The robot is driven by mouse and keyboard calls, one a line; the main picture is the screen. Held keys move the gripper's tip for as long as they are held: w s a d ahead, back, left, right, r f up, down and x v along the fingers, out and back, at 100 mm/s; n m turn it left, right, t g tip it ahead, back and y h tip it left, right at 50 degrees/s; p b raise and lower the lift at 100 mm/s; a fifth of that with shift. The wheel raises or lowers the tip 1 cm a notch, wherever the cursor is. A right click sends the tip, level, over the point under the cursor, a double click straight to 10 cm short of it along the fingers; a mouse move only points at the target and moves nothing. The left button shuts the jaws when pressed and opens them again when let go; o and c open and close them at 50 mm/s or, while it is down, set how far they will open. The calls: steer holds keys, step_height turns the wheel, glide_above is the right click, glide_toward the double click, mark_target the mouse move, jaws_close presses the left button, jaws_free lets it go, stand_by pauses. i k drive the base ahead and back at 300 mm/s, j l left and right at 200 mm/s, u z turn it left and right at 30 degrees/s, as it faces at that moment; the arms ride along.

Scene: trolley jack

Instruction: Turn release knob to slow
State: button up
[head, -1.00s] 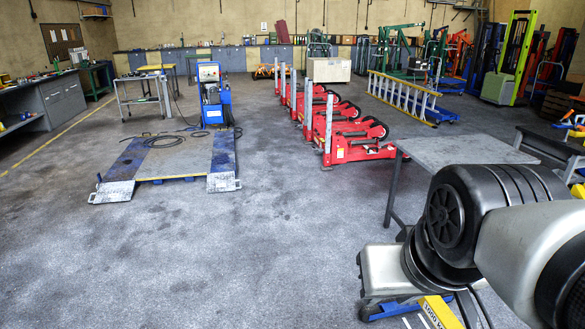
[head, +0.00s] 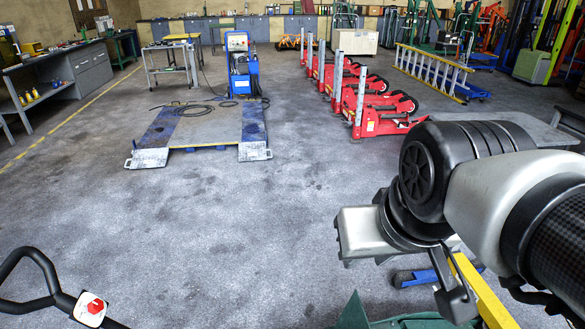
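In the head view, a black looped handle (head: 38,272) enters at the lower left. A red, roughly octagonal knob (head: 95,304) sits on a white plate on its shaft; it looks like the release knob. Its markings are too small to read. My arm reaches in from the right. A dark finger-like part of my gripper (head: 456,290) hangs below the wrist, far right of the knob and apart from it. Its opening is hidden. A green body (head: 420,322), perhaps part of a jack, shows at the bottom edge.
A yellow bar (head: 484,292) and a blue part lie under my arm. A grey table (head: 520,126) stands behind it. Several red jacks (head: 385,122) stand in a row beyond. A low blue lift platform (head: 200,130) is back left. The middle floor is clear.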

mark_target(96, 306)
steer(key=j, duration=2.3)
steer(key=j+z, duration=0.2)
steer(key=j, duration=0.35)
steer(key=k+j+z, duration=0.15)
steer(key=j, duration=0.4)
steer(key=j+z, duration=0.35)
steer(key=j, duration=0.2)
steer(key=j+z, duration=0.3)
steer(key=j, duration=0.25)
steer(key=j+z, duration=0.35)
steer(key=j, duration=0.15)
steer(key=k+j+z, duration=0.1)
steer(key=j+z, duration=0.65)
steer(key=j, duration=0.25)
steer(key=j+z, duration=0.35)
steer(key=j, duration=0.25)
steer(key=j+z, duration=0.4)
steer(key=j, duration=0.3)
steer(key=j+z, duration=0.4)
steer(key=j, duration=0.4)
steer(key=k+j+z, duration=0.1)
steer(key=j+z, duration=0.25)
steer(key=j, duration=0.35)
